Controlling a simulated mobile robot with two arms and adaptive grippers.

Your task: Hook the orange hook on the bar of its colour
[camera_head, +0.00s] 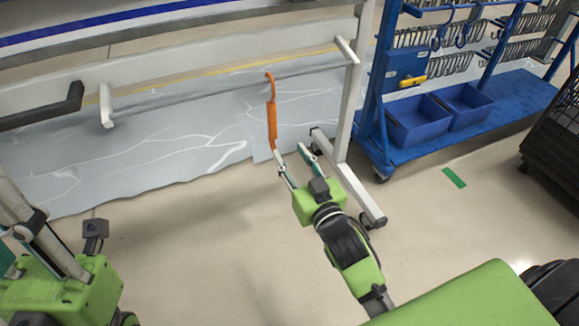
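The orange hook (272,122) is upright, long and thin. Its curled top meets a thin grey bar (205,88) fixed between two white brackets, and it appears to hang there. My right gripper (288,150) is just below the hook, with its two fingers spread apart. The hook's lower end is beside the left finger's tip; whether they touch is unclear. My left gripper (38,248) is at the lower left, far from the hook. Its fingertips are cut off by the picture edge. I see no orange colour on the bar.
A white post (352,100) with a floor foot stands right of the hook. A blue rack (440,160) with bins and many hooks stands at the upper right. A dark bracket (40,108) juts in at left. A dark cage (555,130) is at the right edge.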

